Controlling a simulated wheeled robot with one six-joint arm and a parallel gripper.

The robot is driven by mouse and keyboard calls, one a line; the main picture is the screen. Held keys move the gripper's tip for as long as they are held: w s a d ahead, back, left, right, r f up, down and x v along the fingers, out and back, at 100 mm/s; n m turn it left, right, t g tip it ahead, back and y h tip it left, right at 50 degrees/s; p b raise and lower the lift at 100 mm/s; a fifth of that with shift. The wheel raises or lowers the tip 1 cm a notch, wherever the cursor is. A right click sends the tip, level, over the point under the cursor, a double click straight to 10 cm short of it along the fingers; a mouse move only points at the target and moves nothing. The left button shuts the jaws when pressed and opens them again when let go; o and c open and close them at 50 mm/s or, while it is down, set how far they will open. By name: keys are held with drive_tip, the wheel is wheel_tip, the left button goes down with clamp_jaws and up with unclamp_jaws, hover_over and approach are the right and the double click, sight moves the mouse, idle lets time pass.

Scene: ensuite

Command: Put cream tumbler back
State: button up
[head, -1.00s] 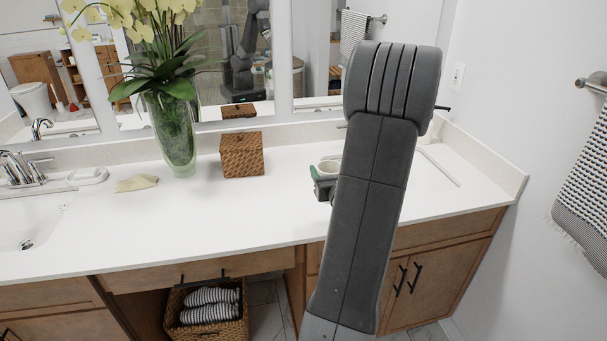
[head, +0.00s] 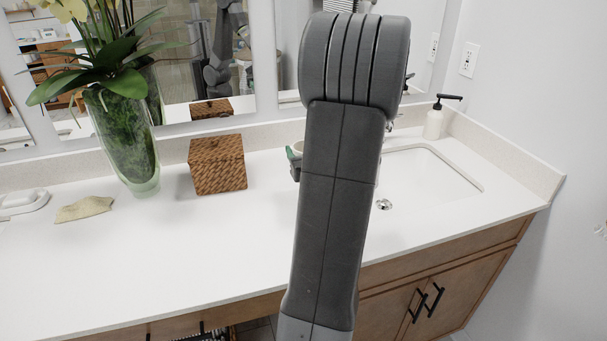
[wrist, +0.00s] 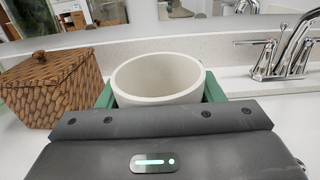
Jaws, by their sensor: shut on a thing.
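The cream tumbler (wrist: 158,78) shows in the wrist view, upright, with its open rim facing up. My gripper (wrist: 160,92) is shut on it, with green finger pads on its left and right sides. In the head view my own arm hides most of the gripper and tumbler. Only a green fingertip and a sliver of the pale rim (head: 299,147) show at the arm's left edge. I cannot tell whether the tumbler's base touches the counter.
A lidded wicker box (head: 217,165) stands left of the gripper. A glass vase with orchids (head: 122,140) and a beige cloth (head: 84,209) are farther left. A sink (head: 430,172), faucet (wrist: 282,50) and soap dispenser (head: 434,121) are at right. The front-middle counter (head: 190,245) is clear.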

drive_tip(key=shift+f, duration=2.7)
drive_tip(key=shift+f+b, duration=0.15)
drive_tip(key=shift+b, duration=0.25)
drive_tip(key=o, duration=1.3)
drive_tip(key=shift+r+p, duration=0.25)
drive_tip(key=shift+p, duration=0.1)
drive_tip(key=b+v, duration=0.1)
drive_tip(key=v, duration=1.1)
drive_tip(key=shift+b, duration=0.4)
